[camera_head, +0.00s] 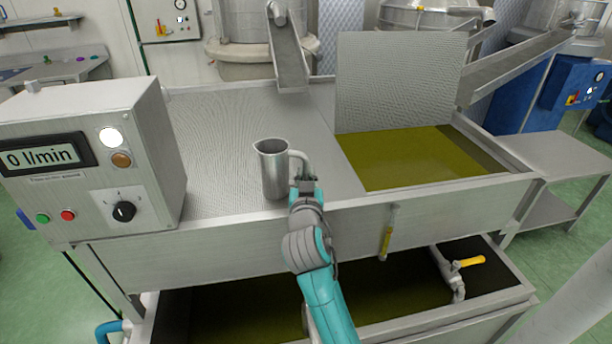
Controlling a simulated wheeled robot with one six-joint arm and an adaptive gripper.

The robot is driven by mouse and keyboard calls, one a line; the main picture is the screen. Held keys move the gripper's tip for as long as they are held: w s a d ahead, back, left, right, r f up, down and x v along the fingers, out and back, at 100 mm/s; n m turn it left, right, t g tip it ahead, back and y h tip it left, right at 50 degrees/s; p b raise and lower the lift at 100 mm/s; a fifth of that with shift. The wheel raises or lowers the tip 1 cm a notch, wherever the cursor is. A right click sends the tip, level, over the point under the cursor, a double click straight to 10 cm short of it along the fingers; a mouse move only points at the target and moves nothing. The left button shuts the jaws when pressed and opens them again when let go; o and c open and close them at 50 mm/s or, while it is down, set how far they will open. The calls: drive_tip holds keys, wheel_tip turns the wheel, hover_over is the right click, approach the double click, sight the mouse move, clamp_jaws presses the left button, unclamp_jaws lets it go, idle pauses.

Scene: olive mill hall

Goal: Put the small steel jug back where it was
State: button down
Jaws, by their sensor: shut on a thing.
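My gripper (305,188) is at the handle side of the jug and is shut on the jug. My arm reaches up from the bottom of the view, and the fingertips are small and partly hidden. I cannot tell whether the jug's base touches the cover or hangs a little above it.
A control box (95,155) reading 0 l/min stands left of the jug. Right of it, green-gold oil (425,158) lies open before a raised perforated panel (400,82). A steel chute (287,55) ends behind the jug. A lower tank has a yellow-handled valve (468,262). A side shelf (570,160) is empty.

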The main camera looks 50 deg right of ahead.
drive_tip(key=shift+f, duration=0.1)
drive_tip(key=c, duration=1.2)
unclamp_jaws()
